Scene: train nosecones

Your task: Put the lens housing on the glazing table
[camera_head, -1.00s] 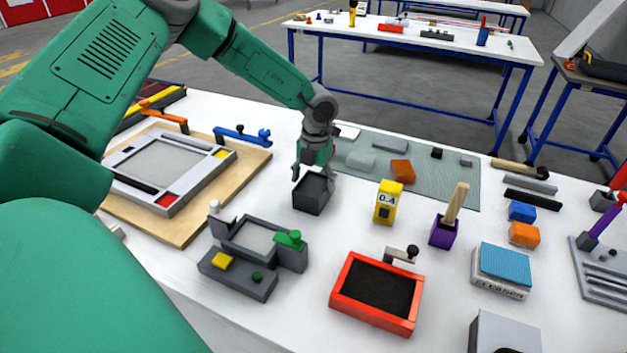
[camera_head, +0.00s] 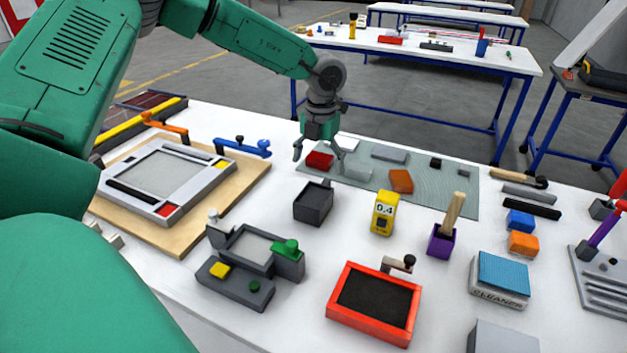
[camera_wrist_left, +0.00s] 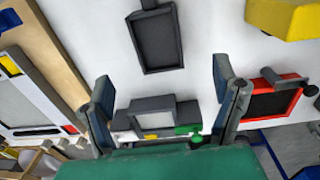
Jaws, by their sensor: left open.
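A dark grey open box (camera_head: 312,203) with a small tab stands on the white workbench; it may be the lens housing, but no label shows. It also appears in the wrist view (camera_wrist_left: 158,42). A dark grey fixture (camera_head: 236,284) with a pale panel, a yellow block and green knobs sits in front of it; I cannot tell whether it is the glazing table. It shows between the fingers in the wrist view (camera_wrist_left: 125,121). My left gripper (camera_head: 318,150) is open and empty, raised beyond the box and apart from it. My right gripper is out of view.
A wooden board with a grey frame (camera_head: 208,186) lies at left. A red block (camera_head: 319,160) and orange block (camera_head: 401,181) rest on a grey-green mat (camera_head: 440,190). A yellow 0.4 block (camera_head: 383,212), purple holder (camera_head: 441,241) and red tray (camera_head: 343,323) stand to the right.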

